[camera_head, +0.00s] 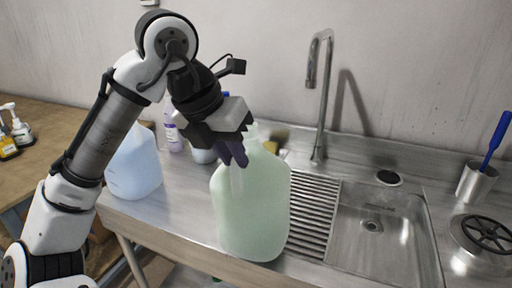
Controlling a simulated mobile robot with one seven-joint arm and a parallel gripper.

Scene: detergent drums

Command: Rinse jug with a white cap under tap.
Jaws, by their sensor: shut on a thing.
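My gripper (234,158) is shut on the handle of a large pale green, see-through jug (262,205). The jug is about upright in front of the ribbed drainboard, left of the sink basin (385,235). I cannot tell whether its bottom touches the counter. My gripper hides most of the jug's top, so its cap colour cannot be made out. The tap (320,95) is a tall metal gooseneck behind the drainboard, to the right of the jug and apart from it. No water shows at its spout.
A bottle with a purple label (173,135) and a yellow sponge (270,146) are behind the jugs. The ribbed drainboard (312,205) is partly bare. A black plug (389,177), a steel cup (477,184) with a blue-handled brush and a round black-grated fitting (482,235) lie rightward.

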